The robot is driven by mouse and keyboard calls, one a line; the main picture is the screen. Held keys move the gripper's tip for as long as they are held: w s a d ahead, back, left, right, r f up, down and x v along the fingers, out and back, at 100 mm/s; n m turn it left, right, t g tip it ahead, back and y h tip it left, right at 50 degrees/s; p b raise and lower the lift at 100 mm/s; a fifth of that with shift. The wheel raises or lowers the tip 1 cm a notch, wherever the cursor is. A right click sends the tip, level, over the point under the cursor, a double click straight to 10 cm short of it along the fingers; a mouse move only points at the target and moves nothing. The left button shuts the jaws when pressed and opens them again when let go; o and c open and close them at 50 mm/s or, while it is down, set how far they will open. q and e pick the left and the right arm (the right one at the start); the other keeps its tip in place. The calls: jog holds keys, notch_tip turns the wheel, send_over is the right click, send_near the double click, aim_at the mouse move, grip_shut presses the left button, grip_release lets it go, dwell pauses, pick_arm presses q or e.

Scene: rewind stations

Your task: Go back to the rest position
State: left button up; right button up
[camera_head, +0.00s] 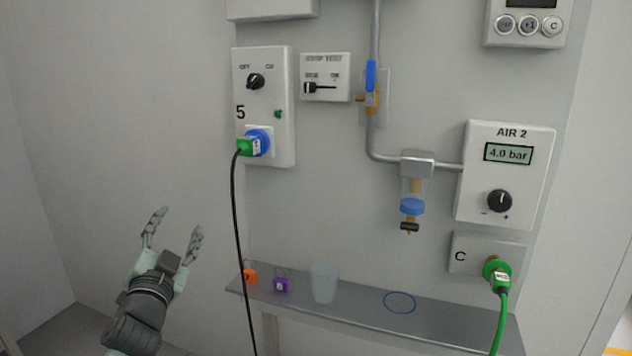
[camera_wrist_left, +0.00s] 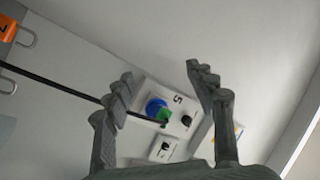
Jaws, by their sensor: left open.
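My left gripper (camera_head: 174,234) is open and empty at the lower left, in front of the bare wall and apart from everything. In the left wrist view its two fingers (camera_wrist_left: 165,110) are spread, with the station 5 box (camera_wrist_left: 180,105) seen between them at a distance. That box (camera_head: 279,120) carries a black rotary switch (camera_head: 256,82) and a blue socket (camera_head: 262,141) with a green plug (camera_head: 245,147) in it. A black cable (camera_head: 238,230) hangs from the plug. My right gripper is not in view.
A grey shelf (camera_head: 350,313) holds an orange padlock (camera_head: 250,276), a purple padlock (camera_head: 281,284), a translucent cup (camera_head: 323,283) and a blue ring (camera_head: 399,293). The AIR 2 box (camera_head: 508,173) and a green hose (camera_head: 502,320) are at right. The left wall area is clear.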

pick_arm(q)
jog(key=s+a+f+n+g, duration=0.1)
jog(key=s+f+g, duration=0.25)
jog(key=f, duration=0.45)
jog(key=s+a+f+n+g+y, duration=0.15)
jog(key=s+f, duration=0.25)
jog(key=f, duration=0.5)
jog(key=s+a+f+n+g, duration=0.1)
jog(key=s+f+n+g, duration=0.2)
jog(key=f, duration=0.5)
jog(key=s+d+f+g+h, duration=0.1)
jog(key=s+f+g, duration=0.3)
jog(key=s+f, duration=0.4)
jog(key=s+d+f+g+h, duration=0.1)
jog(key=s+f+g, duration=0.3)
jog(key=s+f, duration=0.5)
jog(key=s+d, duration=0.1)
jog(key=s, duration=0.7)
jog(key=shift+d+f+g, duration=0.2)
jog(key=shift+d+g, duration=0.05)
jog(key=shift+g, duration=0.15)
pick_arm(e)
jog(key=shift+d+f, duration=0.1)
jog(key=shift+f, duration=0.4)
